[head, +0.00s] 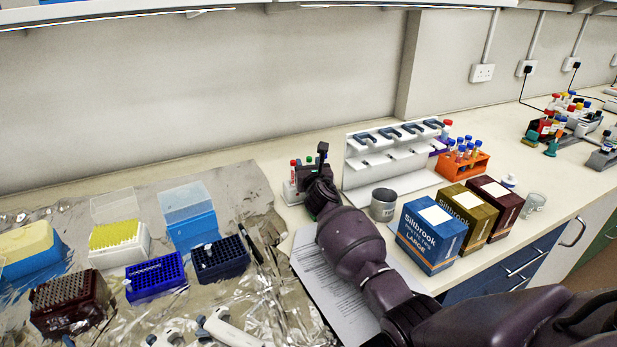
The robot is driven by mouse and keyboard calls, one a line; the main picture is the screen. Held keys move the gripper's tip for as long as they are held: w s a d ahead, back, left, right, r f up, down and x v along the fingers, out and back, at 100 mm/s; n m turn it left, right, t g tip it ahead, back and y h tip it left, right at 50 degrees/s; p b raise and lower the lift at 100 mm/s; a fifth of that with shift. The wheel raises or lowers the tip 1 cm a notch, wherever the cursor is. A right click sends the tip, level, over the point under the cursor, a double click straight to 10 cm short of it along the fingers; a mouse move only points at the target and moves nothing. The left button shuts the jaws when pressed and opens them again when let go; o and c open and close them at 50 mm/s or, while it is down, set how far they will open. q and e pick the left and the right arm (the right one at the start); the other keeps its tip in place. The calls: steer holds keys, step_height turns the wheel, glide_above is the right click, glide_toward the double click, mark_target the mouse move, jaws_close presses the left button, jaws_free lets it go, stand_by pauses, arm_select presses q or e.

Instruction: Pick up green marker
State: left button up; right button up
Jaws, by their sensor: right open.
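My right gripper (321,163) reaches in from the lower right, with dark fingers over a small white holder (291,192) near the wall. The gripper is open, and I see nothing clearly between its fingers. Several slim upright items with coloured caps stand in the holder, among them a red-capped one (293,163) just left of the gripper. The green marker cannot be made out for certain; my gripper and wrist hide part of the holder. My left gripper is not in view.
A white pipette stand (365,184) and a grey mug (383,207) are close right of my arm. Blue (428,240), olive and maroon boxes stand further right. Tip racks fill the foil mat (270,192) at left. Paper (322,285) lies under my arm.

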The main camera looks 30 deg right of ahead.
steer(key=c, duration=0.9)
jaws_close()
step_height(320, 180, up, 11)
steer(key=p, duration=0.4)
steer(key=shift+f, duration=0.2)
step_height(320, 180, up, 10)
steer(key=p, duration=0.1)
steer(key=shift+f+p, duration=0.25)
steer(key=shift+p, duration=0.05)
